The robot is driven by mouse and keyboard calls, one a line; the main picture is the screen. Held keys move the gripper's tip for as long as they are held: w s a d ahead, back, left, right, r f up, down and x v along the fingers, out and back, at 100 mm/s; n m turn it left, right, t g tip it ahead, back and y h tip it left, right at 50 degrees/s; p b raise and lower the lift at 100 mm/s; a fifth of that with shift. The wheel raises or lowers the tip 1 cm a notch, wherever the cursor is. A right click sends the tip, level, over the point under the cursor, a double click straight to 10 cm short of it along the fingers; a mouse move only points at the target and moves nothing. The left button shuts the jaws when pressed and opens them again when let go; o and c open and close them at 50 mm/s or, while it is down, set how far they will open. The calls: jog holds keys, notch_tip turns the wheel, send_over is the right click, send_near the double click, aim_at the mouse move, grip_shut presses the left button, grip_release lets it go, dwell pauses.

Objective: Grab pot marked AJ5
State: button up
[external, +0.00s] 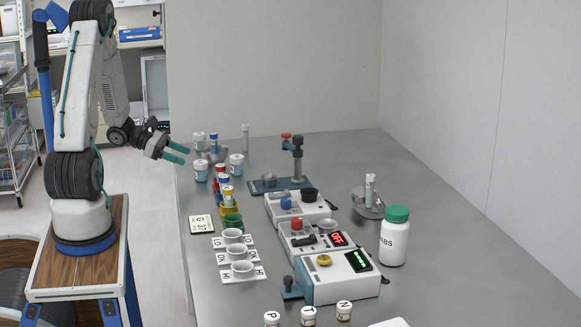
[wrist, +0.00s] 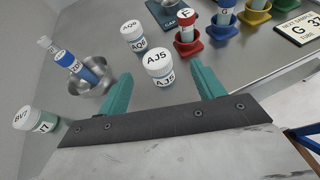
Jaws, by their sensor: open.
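The pot marked AJ5 (wrist: 160,68) is a small white-lidded pot with a blue band. In the wrist view it stands on the table just ahead of my gripper (wrist: 162,84), between the lines of the two green fingers and not touching them. The fingers are apart with nothing between them. In the external view my gripper (external: 179,154) is above the table's far left edge. The pot just below and to its right looks like AJ5 (external: 201,171), though its label is too small to read there.
Colored stands with a red-capped vial (wrist: 186,24) and a card (wrist: 302,28) are to the right.

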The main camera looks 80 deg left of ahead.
aim_at(196, 162)
jog(key=shift+a+f+n, duration=0.15)
jog(key=shift+a+n, duration=0.15)
jog(key=shift+n, duration=0.1)
jog(key=x, duration=0.7)
jog(key=shift+w+f, duration=0.3)
jog(key=c, duration=1.1)
